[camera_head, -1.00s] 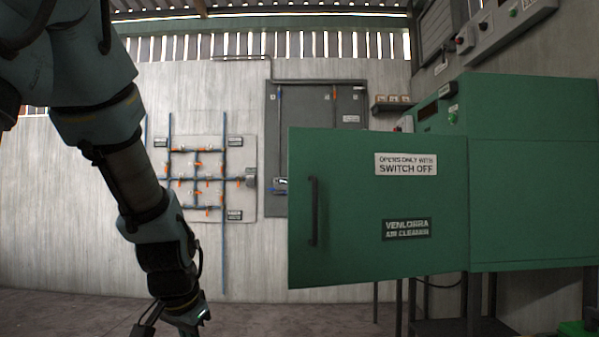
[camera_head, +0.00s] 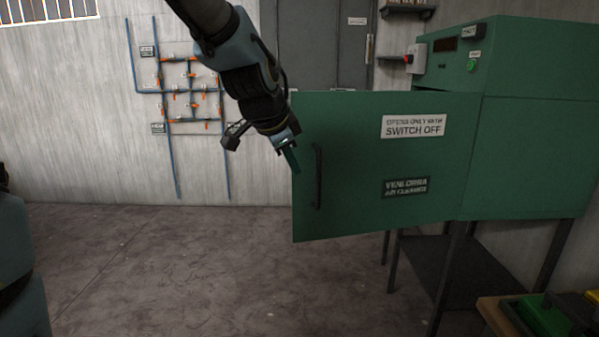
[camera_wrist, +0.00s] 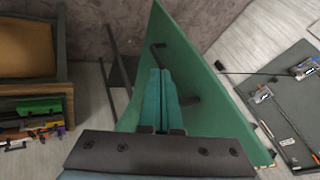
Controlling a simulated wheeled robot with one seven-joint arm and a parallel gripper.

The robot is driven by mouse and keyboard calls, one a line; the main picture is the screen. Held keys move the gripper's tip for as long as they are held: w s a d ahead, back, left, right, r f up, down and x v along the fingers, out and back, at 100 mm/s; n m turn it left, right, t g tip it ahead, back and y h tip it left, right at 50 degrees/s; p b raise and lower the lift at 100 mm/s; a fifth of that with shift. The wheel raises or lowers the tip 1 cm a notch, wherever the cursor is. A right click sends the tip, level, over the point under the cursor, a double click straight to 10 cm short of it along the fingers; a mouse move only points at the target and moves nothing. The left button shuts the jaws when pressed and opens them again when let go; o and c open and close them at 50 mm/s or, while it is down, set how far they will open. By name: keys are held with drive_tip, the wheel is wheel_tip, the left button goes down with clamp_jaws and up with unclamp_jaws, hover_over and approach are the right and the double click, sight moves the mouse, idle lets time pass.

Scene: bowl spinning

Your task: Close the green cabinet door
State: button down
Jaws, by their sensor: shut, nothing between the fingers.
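The green cabinet door (camera_head: 350,220) stands open, swung out to the left from the green cabinet (camera_head: 530,140). A dark vertical handle (camera_head: 318,178) is near its free left edge. My gripper (camera_head: 293,162) is shut and empty at that free edge, left of the handle, pointing down. In the wrist view my gripper (camera_wrist: 160,90) shows as two teal fingers together in front of the green door (camera_wrist: 180,40), with the dark handle (camera_wrist: 157,47) partly hidden behind them. I cannot tell whether the fingers touch the door.
The cabinet stands on a dark metal stand (camera_head: 440,285). A wooden-edged table (camera_head: 495,315) with green and yellow items is at lower right. A pipe panel (camera_head: 185,90) and a grey wall cabinet (camera_head: 325,50) are behind. The floor (camera_head: 180,270) at left is clear.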

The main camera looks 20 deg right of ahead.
sight(300, 181)
drive_tip(key=x, duration=0.3)
drive_tip(key=w+x, duration=0.1)
drive_tip(key=x, duration=0.2)
drive_tip(key=w+r+p+x, duration=0.1)
drive_tip(key=x, duration=0.3)
drive_tip(key=shift+w, duration=0.2)
drive_tip(key=shift+w+d+f+p, duration=0.15)
drive_tip(key=shift+w+p, duration=0.15)
drive_tip(key=shift+w, duration=0.3)
